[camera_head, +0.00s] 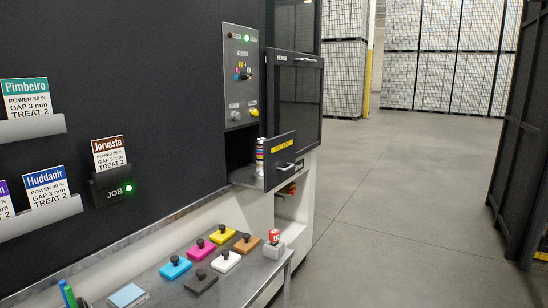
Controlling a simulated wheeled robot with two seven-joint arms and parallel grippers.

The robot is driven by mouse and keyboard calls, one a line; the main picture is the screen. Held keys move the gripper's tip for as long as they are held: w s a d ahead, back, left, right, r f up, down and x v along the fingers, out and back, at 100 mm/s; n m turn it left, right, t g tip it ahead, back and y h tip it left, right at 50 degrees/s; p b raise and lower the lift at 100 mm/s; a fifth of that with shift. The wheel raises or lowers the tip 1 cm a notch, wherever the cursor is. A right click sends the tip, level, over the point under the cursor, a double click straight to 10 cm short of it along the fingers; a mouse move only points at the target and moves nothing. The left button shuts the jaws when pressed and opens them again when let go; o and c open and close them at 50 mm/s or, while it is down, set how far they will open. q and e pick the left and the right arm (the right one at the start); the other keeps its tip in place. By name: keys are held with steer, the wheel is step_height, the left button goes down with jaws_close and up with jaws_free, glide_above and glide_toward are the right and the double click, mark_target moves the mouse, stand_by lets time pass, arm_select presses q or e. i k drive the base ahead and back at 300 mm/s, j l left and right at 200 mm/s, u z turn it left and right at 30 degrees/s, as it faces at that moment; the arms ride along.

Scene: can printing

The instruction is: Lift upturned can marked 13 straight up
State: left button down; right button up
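No can with a readable 13 shows. A small can-shaped thing with coloured bands (260,156) stands upright in the machine's opening, beside the open black drawer front or door (281,160). It is too small to read any mark or tell which way up it is. A small red and white thing (274,237) stands on a grey block (274,250) at the right end of the metal bench; its marking cannot be read either. Neither of my grippers is in view.
The metal bench (150,280) carries several coloured pads with black knobs, such as a yellow one (222,234), and a light blue pad (128,296). A control panel (241,78) with a green light is above. Open grey floor (400,220) lies right.

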mark_target(259, 142)
steer(key=k+z, duration=0.1)
steer(key=i+l+z, duration=0.65)
steer(key=i, duration=0.3)
steer(key=i+l+z, duration=0.35)
steer(key=i, duration=0.15)
steer(key=i+u, duration=0.4)
steer(key=i, duration=0.25)
steer(key=i+l+u, duration=0.15)
steer(key=i+u, duration=0.2)
steer(key=i, duration=0.3)
